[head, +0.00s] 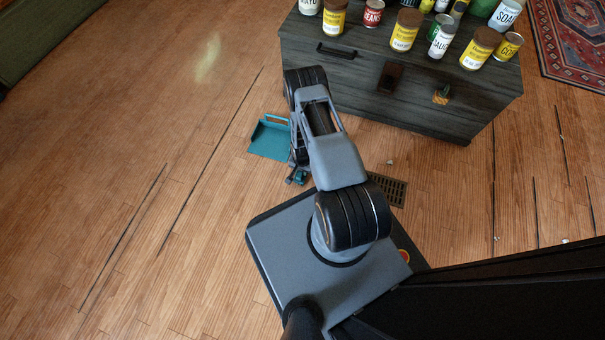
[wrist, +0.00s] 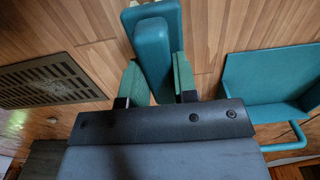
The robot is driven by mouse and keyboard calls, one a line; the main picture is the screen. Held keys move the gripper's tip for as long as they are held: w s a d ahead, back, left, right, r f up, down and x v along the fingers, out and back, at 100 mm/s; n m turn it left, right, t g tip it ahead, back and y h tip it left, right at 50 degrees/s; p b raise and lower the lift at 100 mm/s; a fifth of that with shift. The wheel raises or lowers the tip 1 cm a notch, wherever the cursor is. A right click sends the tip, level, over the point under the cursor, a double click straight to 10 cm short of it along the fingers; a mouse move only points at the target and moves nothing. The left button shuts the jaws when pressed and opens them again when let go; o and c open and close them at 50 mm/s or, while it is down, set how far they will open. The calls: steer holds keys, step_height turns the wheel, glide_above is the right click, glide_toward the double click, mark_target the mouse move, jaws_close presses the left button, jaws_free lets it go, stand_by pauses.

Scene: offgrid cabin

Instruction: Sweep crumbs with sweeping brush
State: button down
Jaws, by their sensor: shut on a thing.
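My gripper (head: 297,178) is low over the floor beside my base. In the wrist view, its green-padded fingers (wrist: 158,88) are shut on a teal sweeping brush (wrist: 153,45). The brush's bristles are hidden, and I cannot tell whether it touches the floor. In the head view my arm hides most of it. A teal dustpan (head: 270,142) lies on the floor left of my arm; it also shows in the wrist view (wrist: 268,78), right of the fingers. A small pale bit (head: 390,162), perhaps a crumb, lies on the floor in front of the chest.
A dark wooden chest (head: 425,85) carrying several cans and jars stands ahead. A floor vent (head: 387,190) lies right of my arm and also shows in the wrist view (wrist: 48,82). A patterned rug (head: 572,45) is at the top right. The wooden floor at left is clear.

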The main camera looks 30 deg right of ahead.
steer(key=shift+r+p, duration=1.85)
steer(key=shift+r, duration=0.9)
steer(key=shift+s+n, duration=0.3)
steer(key=shift+s+a+r+n, duration=0.2)
steer(key=shift+s+r+n, duration=0.3)
steer(key=shift+s+n, duration=0.4)
steer(key=r, duration=0.1)
steer(key=w+r+n, duration=0.1)
steer(key=r, duration=0.1)
steer(key=shift+w+a+n, duration=0.15)
steer(key=shift+w+n, duration=0.1)
steer(key=shift+n, duration=0.05)
steer(key=w+a+r+n, duration=0.35)
steer(key=w+r, duration=0.35)
steer(key=r, duration=0.6)
steer(key=w+a+r+n, duration=0.2)
steer(key=w+a+r, duration=0.3)
steer(key=r, duration=0.8)
steer(key=s+r+p, duration=0.3)
steer(key=r+p, duration=1.4)
steer(key=p, duration=0.1)
steer(key=s+d+r+p, duration=0.1)
steer(key=s+r+p, duration=0.3)
steer(key=r+p, duration=1.2)
steer(key=p, duration=0.3)
steer(key=shift+r, duration=0.4)
